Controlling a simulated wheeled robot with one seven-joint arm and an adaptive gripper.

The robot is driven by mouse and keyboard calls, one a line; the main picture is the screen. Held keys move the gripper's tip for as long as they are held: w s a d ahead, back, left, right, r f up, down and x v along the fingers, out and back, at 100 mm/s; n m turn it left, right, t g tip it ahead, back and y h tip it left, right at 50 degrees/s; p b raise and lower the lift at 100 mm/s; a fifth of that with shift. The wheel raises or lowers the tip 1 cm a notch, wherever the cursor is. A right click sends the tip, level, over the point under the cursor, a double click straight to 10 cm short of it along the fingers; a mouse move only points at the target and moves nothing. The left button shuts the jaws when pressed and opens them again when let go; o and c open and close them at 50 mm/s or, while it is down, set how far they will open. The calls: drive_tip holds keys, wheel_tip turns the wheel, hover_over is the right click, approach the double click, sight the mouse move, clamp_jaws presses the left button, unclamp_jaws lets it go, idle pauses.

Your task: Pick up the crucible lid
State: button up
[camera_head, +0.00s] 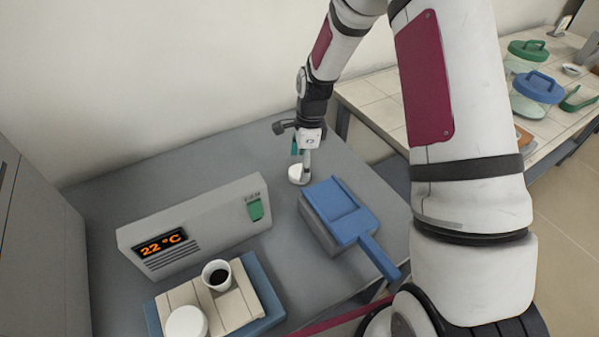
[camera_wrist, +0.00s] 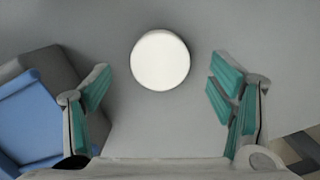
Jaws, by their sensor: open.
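The crucible lid (camera_head: 296,176) appears to be the small white round piece lying on the grey table, beyond the blue box. In the wrist view the lid (camera_wrist: 160,60) is a plain bright disc, centred between the fingers and a little ahead of the fingertips. My gripper (camera_head: 305,160) points down close to the lid, and in the head view its finger partly overlaps it. In the wrist view my gripper (camera_wrist: 160,95) is open and empty, with teal pads on either side. A white open crucible (camera_head: 217,272) with dark contents stands on a pale tile block.
A second white round vessel (camera_head: 187,322) is beside the crucible. A grey control unit (camera_head: 195,228) reads 22 °C. The table behind the control unit is clear.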

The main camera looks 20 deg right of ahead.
wheel_tip(320, 180, down, 2)
drive_tip(key=shift+a+f, duration=0.15)
drive_tip(key=shift+f, duration=0.05)
drive_tip(key=c, duration=0.9)
drive_tip(key=shift+c, duration=0.3)
drive_tip(key=shift+r, duration=0.15)
